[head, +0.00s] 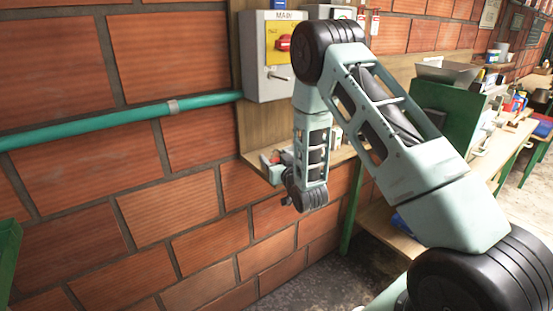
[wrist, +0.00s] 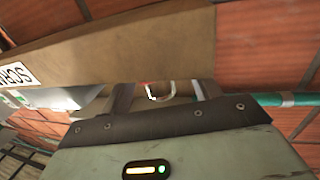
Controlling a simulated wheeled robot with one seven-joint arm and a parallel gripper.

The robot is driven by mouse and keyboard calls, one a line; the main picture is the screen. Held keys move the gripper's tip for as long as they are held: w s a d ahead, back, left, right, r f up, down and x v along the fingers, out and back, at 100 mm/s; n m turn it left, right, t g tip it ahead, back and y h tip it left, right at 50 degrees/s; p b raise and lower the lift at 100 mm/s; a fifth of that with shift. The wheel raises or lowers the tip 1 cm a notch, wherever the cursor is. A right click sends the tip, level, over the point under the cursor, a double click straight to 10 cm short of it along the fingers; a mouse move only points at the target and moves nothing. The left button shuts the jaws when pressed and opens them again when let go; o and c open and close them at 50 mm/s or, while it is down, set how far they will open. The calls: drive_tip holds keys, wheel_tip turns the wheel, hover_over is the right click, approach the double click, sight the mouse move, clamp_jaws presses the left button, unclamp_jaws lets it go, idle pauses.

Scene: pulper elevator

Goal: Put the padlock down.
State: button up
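My gripper (wrist: 162,92) is at the small wooden shelf (head: 257,161) below the grey switch box. In the wrist view its two fingers stand wide apart. The padlock shows between them as a pale curved shackle (wrist: 161,92) with a bit of red beside it. I see gaps between the shackle and both fingers. In the head view a small red patch (head: 275,158), likely the padlock's body, shows at the shelf beside my gripper. Most of the padlock is hidden, and I cannot tell exactly how it lies.
The grey switch box (head: 270,78) with a red handle (head: 284,43) on a yellow plate is just above the shelf. A green pipe (head: 110,125) runs along the brick wall to the left. A green machine (head: 445,115) and a cluttered bench (head: 508,140) stand to the right.

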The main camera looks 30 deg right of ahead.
drive_tip(key=shift+r, duration=0.1)
drive_tip(key=s+a, duration=0.2)
drive_tip(key=s, duration=1)
drive_tip(key=s+a+n+g+y, duration=0.25)
drive_tip(key=a+g, duration=0.25)
drive_tip(key=a, duration=0.6)
drive_tip(key=s+a+n+g+y, duration=0.2)
drive_tip(key=a+g+y, duration=0.2)
drive_tip(key=a, duration=0.7)
drive_tip(key=s+a+r+n+g, duration=0.1)
drive_tip(key=s+r+g, duration=0.1)
drive_tip(key=s, duration=0.5)
drive_tip(key=s+a+r+n+g+h, duration=0.1)
drive_tip(key=s+a+r+n+g, duration=0.1)
drive_tip(key=s, duration=0.6)
drive_tip(key=s+a+r+n+g+h, duration=0.1)
drive_tip(key=s+a+r+n+g, duration=0.1)
drive_tip(key=s, duration=0.6)
drive_tip(key=r+g, duration=0.1)
drive_tip(key=g, duration=0.1)
drive_tip(key=shift+s+g, duration=0.15)
drive_tip(key=shift+g, duration=0.15)
drive_tip(key=shift+h, duration=0.25)
